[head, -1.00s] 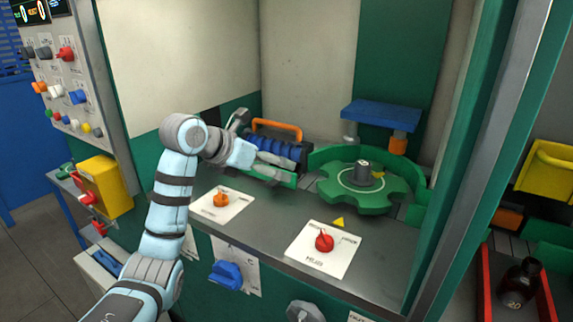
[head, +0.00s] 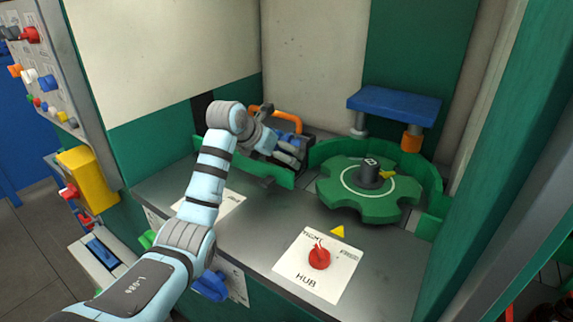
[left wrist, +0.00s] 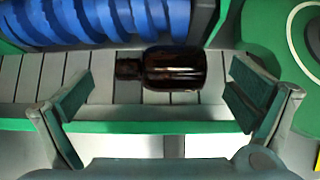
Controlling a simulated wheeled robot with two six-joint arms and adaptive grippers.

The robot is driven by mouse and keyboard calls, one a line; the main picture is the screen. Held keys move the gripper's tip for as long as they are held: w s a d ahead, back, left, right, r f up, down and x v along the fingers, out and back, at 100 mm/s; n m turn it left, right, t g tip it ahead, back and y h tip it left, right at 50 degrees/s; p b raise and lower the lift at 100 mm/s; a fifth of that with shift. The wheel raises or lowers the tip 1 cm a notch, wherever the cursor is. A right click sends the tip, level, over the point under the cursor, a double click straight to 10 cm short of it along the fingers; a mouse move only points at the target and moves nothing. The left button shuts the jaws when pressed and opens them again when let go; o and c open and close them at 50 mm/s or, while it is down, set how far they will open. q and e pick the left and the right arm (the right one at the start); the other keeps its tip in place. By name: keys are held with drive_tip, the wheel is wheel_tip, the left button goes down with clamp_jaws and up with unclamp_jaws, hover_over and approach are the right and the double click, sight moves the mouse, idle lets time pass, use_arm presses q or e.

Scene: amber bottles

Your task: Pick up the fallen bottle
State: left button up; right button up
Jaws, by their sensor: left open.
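The fallen amber bottle (left wrist: 176,70) lies on its side in the left wrist view, its neck toward the left. It rests on a grey slatted strip between a blue ribbed roller and a green rail. My left gripper (left wrist: 164,92) is open, with one finger to the left of the bottle and one to the right; neither visibly touches it. In the head view my left gripper (head: 282,158) is over the green rail beside the roller, and I cannot make out the bottle there. My right gripper is not in view.
The blue roller (left wrist: 100,18) lies just beyond the bottle, and the green rail (left wrist: 155,127) on the near side. A red knob (head: 319,258) sits on the front counter.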

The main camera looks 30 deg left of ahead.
use_arm(q)
drive_tip(key=x, duration=0.4)
drive_tip(key=shift+f, duration=0.25)
drive_tip(key=c, duration=1.1)
drive_tip(key=shift+r, duration=0.15)
